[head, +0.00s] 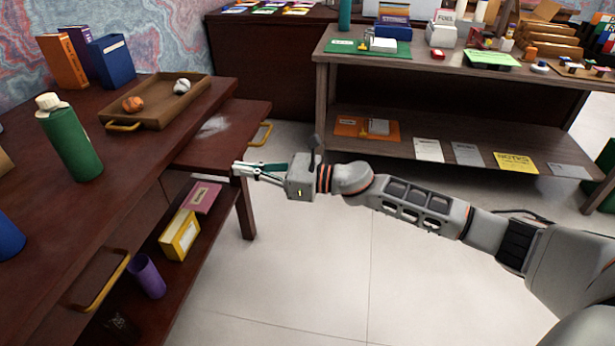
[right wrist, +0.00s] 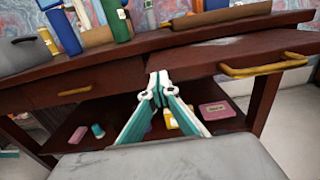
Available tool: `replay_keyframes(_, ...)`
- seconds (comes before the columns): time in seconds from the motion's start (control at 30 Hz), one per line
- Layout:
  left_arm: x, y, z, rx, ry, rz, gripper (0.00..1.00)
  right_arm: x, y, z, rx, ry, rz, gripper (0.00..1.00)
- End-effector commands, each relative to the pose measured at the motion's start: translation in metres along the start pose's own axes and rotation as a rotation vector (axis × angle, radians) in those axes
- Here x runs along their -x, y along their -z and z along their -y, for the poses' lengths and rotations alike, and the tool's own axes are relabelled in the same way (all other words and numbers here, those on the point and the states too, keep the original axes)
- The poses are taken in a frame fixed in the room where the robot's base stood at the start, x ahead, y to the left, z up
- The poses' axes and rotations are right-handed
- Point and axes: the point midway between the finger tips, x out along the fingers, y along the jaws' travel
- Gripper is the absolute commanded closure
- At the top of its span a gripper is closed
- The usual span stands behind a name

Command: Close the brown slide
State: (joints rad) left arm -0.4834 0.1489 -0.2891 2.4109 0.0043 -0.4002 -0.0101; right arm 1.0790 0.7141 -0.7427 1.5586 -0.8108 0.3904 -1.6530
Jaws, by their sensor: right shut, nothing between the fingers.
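The brown slide (head: 235,125) sticks out from the desk (head: 130,195), below its top, with a gold handle (head: 263,134) on its front edge. In the right wrist view the slide (right wrist: 205,62) and its gold handle (right wrist: 265,67) lie to the right of the fingertips. My right gripper (head: 240,170) is shut and empty, by the near corner of the slide. In the right wrist view its fingertips (right wrist: 158,80) overlap the slide's left end; I cannot tell whether they touch it. My left gripper is not in view.
On the desk stand a green bottle (head: 72,140), several binders (head: 112,60) and a wooden tray (head: 155,112) with two small objects. A yellow box (head: 180,235) and purple cup (head: 147,276) are on the shelf below. A second table (head: 345,70) stands behind. Open floor (head: 310,250) lies in front.

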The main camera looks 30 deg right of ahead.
Motion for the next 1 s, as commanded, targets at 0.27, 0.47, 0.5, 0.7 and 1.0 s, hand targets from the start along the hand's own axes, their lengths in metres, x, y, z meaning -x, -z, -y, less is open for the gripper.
replay_keyframes(0.27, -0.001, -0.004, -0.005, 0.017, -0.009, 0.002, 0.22, -0.08, 0.003, -0.001, -0.004, -0.001, 0.0, 1.0)
replay_keyframes(0.47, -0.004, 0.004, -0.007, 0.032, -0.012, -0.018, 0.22, -0.113, 0.004, 0.0, -0.003, 0.0, -0.002, 1.0)
replay_keyframes(0.5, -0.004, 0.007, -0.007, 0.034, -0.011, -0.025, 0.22, -0.117, 0.004, 0.0, -0.003, 0.0, -0.002, 1.0)
replay_keyframes(0.7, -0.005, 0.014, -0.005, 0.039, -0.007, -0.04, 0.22, -0.127, 0.002, 0.0, -0.001, 0.001, -0.002, 1.0)
replay_keyframes(1.0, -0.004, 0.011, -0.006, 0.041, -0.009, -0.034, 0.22, -0.128, 0.001, 0.0, 0.0, 0.001, 0.0, 1.0)
